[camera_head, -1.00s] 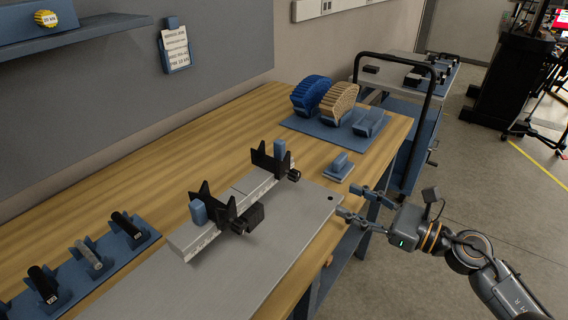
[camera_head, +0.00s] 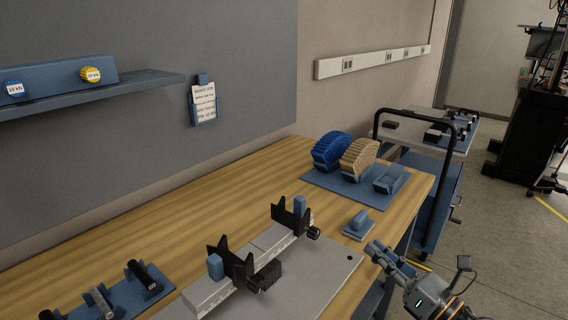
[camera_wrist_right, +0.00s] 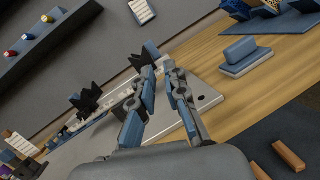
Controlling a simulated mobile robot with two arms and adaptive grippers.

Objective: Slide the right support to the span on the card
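The right support (camera_head: 292,216), a black V-shaped block with a blue tab and side knob, stands on a pale rail (camera_head: 210,292) on a grey base plate. The left support (camera_head: 236,264) stands nearer on the same rail. Both also show in the right wrist view, the right support (camera_wrist_right: 142,58) just beyond my fingertips and the left support (camera_wrist_right: 88,99) farther left. The card (camera_head: 204,104) hangs on the wall; its writing is too small to read. My right gripper (camera_wrist_right: 158,70) is partly open and empty, right of the plate and apart from the right support. My left gripper is out of view.
A small blue block on a base (camera_head: 358,224) sits between plate and table edge. Behind it a blue tray (camera_head: 345,187) holds ribbed blue and tan pieces. A rack (camera_head: 130,296) with cylinders is front left. A cart (camera_head: 440,170) stands beyond the table.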

